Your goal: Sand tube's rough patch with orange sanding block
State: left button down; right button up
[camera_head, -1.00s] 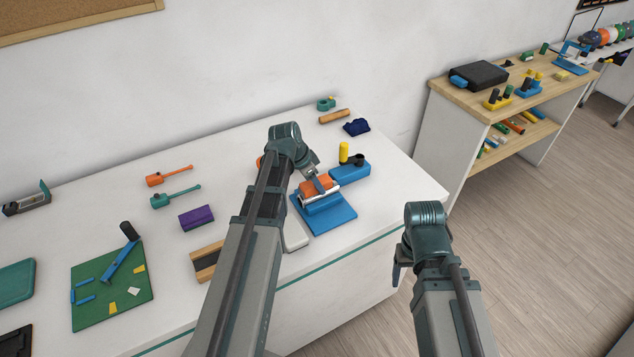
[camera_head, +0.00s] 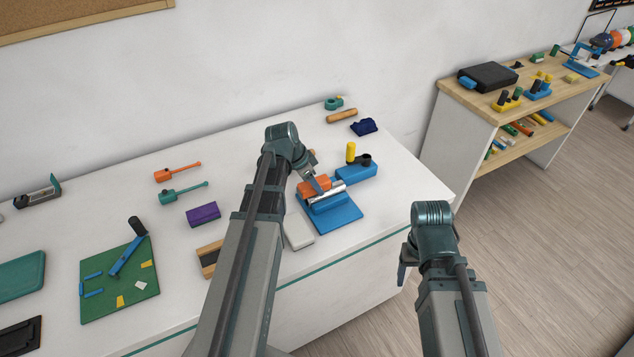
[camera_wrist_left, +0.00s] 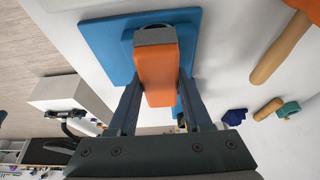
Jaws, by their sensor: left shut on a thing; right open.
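The orange sanding block (camera_head: 315,184) is held in my left gripper (camera_head: 321,183), over the left part of the silver tube (camera_head: 333,193). The tube lies in a blue fixture (camera_head: 340,217) on the white table. In the left wrist view the orange block (camera_wrist_left: 156,70) sits between the two fingers of my left gripper (camera_wrist_left: 157,88), with the tube's round end (camera_wrist_left: 154,35) just beyond it. The block looks to be on or just above the tube; I cannot tell which. The rough patch cannot be made out. My right gripper (camera_head: 402,273) is empty, off the table's front edge.
A blue holder (camera_head: 357,173) with a yellow peg (camera_head: 351,152) stands just behind the fixture. A pale grey block (camera_head: 299,232) lies left of it. A purple block (camera_head: 203,214) and a green board (camera_head: 120,282) are further left. The table's right end is clear.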

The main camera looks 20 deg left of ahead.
aim_at(326, 177)
pick_arm(q)
jog(key=shift+f+b, duration=0.45)
jog(key=shift+w+r, duration=0.1)
jog(key=shift+w+d, duration=0.45)
jog(key=shift+w+d, duration=0.1)
jog(key=shift+d, duration=0.05)
jog(key=shift+w+d, duration=0.35)
jog(key=shift+w, duration=0.15)
jog(key=shift+w+d, duration=0.5)
jog(key=shift+w, duration=0.1)
jog(key=shift+w+d, duration=0.45)
jog(key=shift+w, duration=0.05)
